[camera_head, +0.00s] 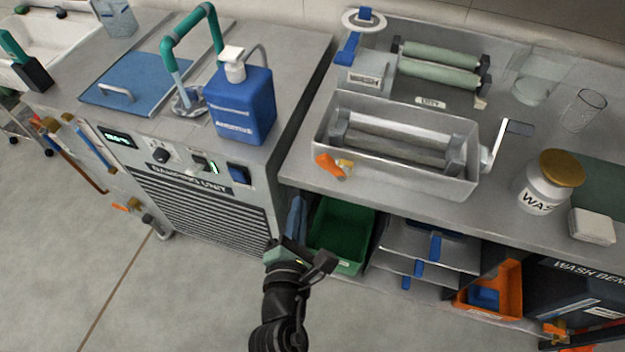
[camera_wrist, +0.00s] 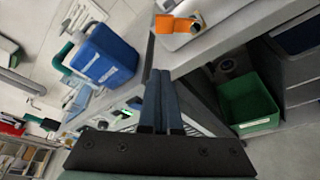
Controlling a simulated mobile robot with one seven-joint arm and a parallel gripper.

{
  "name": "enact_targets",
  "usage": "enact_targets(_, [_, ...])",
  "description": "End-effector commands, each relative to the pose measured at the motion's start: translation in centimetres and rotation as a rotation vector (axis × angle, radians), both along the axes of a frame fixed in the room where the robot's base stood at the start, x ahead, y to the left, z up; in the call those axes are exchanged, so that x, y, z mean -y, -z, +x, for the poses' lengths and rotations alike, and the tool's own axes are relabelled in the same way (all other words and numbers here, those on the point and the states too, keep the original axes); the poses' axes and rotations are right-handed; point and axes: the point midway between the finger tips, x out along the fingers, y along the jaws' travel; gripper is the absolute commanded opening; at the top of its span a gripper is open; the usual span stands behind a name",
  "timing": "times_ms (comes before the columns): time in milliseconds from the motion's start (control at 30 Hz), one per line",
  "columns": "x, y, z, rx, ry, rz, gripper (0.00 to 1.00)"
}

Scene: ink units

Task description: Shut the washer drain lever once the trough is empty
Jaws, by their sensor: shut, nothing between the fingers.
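The washer trough (camera_head: 402,184) is a grey metal box on the bench, with rollers (camera_head: 392,146) inside and a crank on its right. I cannot tell whether liquid lies in it. The orange drain lever (camera_head: 328,167) sits at the trough's front left corner, beside a brass fitting (camera_head: 345,164). In the wrist view the lever (camera_wrist: 174,24) is at the top, its brass fitting to the right. My gripper (camera_head: 298,205) is below and left of the lever, in front of the bench. Its blue-grey fingers (camera_wrist: 162,74) are shut, empty and apart from the lever.
A damping unit (camera_head: 200,205) with a blue jug (camera_head: 243,105) stands left, across a narrow gap. A green bin (camera_head: 340,235) and shelves are under the bench. A WASH jar (camera_head: 540,190) stands right. Open floor lies in front.

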Motion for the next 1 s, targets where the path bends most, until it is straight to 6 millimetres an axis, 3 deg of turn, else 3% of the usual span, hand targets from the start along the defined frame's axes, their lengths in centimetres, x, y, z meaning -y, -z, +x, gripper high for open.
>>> enact_targets(100, [0.0,1.1,-0.6,-0.02,-0.014,-0.048,0.0])
enact_targets(533, [0.0,1.1,0.1,-0.019,-0.013,-0.048,0.0])
enact_targets(667, [0.2,1.5,1.6,-0.019,-0.012,-0.045,0.0])
enact_targets(1000, [0.7,3.0,7.6,-0.018,-0.011,-0.044,0.0])
